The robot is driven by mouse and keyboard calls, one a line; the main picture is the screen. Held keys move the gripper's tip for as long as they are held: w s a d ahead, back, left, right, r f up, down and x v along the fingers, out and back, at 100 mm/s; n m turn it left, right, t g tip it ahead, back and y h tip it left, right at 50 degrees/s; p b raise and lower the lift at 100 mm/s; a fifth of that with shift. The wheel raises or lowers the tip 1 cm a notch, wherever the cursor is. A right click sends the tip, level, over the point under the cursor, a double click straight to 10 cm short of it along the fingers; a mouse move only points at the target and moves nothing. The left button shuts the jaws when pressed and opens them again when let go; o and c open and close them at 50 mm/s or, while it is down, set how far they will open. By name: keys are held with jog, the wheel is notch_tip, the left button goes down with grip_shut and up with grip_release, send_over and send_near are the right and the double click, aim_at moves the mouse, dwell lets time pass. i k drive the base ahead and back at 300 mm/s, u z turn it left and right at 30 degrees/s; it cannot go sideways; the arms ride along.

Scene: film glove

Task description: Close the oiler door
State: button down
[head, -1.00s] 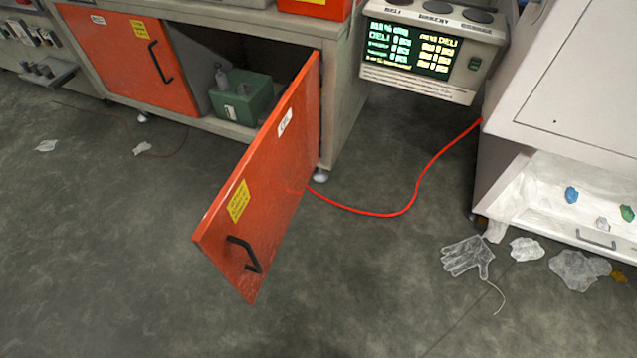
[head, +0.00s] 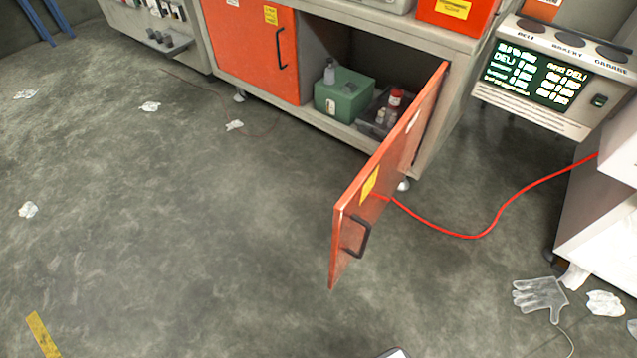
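The open orange door (head: 400,150) swings out from the right side of a grey cabinet. It carries a yellow label and a black handle (head: 359,238) near its free edge. The door stands well away from the cabinet opening. Inside the opening sit a green box (head: 344,98) with a grey bottle and a dark tray with small bottles (head: 388,110). The other orange door (head: 255,45) on the left is shut. My gripper is not in view; only a small light-and-dark piece shows at the bottom edge, and I cannot tell what it is.
A red cable (head: 470,236) runs over the floor from behind the door to the right. A clear glove (head: 540,298) and crumpled scraps lie at lower right. The floor left of the door is mostly clear, with a few scraps.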

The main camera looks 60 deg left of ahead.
aim_at(356, 212)
jog(key=u, duration=1.05)
jog(key=k, duration=0.6)
jog(key=u, duration=0.5)
jog(key=i, duration=0.5)
